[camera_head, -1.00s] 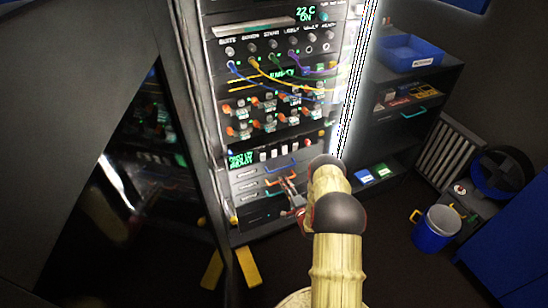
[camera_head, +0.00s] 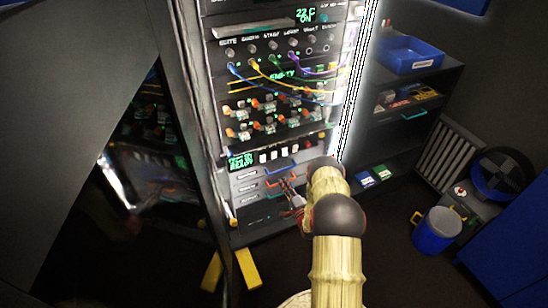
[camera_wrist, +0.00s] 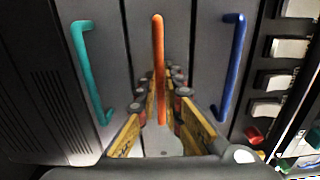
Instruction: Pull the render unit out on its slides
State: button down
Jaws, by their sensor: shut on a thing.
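Three flat drawer-like units are stacked low in the rack. The middle one, whose small label is too blurred to read surely, has an orange handle (camera_wrist: 158,45). My gripper (camera_wrist: 163,85) is shut on this handle, with its yellow-sided fingers on either side of it. In the head view my gripper (camera_head: 290,191) is small and partly hidden by my arm, at the front of the units. A blue handle (camera_wrist: 234,65) and a teal handle (camera_wrist: 88,75) stand on the neighbouring units, clear of my fingers. How far the middle unit stands out is hard to tell.
Above are a button panel with a green display (camera_head: 241,161), knobs and patch cables (camera_head: 290,88). A shelf with a blue bin (camera_head: 408,54) is at the right. A blue bucket (camera_head: 436,231) and yellow blocks (camera_head: 248,268) are on the dark floor.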

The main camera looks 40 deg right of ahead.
jog(key=shift+s, duration=0.15)
jog(key=p+v, duration=0.1)
jog(key=v, duration=0.6)
dwell(1.0)
jog(key=shift+f, duration=0.1)
jog(key=p+v, duration=0.1)
jog(key=v, duration=0.6)
dwell(0.9)
jog(key=shift+a, duration=0.15)
jog(key=p+v, duration=0.1)
jog(key=v, duration=0.5)
jog(key=shift+s, duration=0.4)
dwell(0.5)
jog(key=shift+s+a, duration=0.1)
jog(key=shift+a, duration=0.1)
